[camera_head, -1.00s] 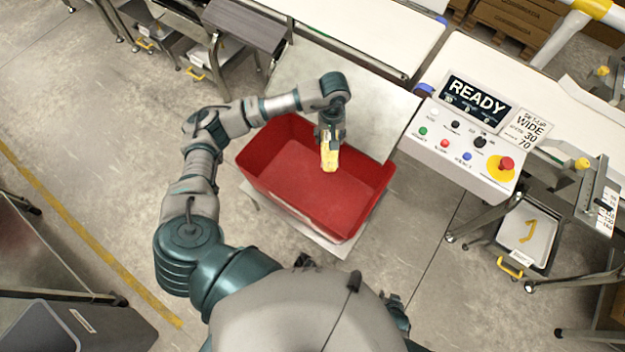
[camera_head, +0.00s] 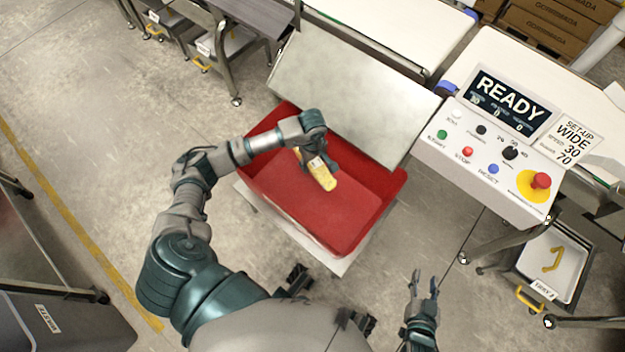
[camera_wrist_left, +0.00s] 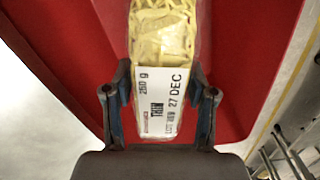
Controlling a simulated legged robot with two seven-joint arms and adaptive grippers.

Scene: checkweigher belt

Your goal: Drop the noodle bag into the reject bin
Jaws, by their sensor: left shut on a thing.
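The noodle bag (camera_head: 321,174) is yellow with a white printed label; it also fills the top middle of the left wrist view (camera_wrist_left: 162,60). My left gripper (camera_head: 314,160) is shut on the bag, with a finger on each side of its label end in the left wrist view (camera_wrist_left: 160,105). The red reject bin (camera_head: 305,203) lies below, and the bag is over its inside in the head view. The exact height of the bag above the bin floor is hard to tell. My right gripper (camera_head: 424,284) is open and empty, right of the bin.
A metal chute plate (camera_head: 350,85) slopes beside the bin's far edge. The control panel (camera_head: 485,160) with a READY display (camera_head: 508,102) stands to the right. A white tray (camera_head: 553,262) sits low at the right. The bin looks empty.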

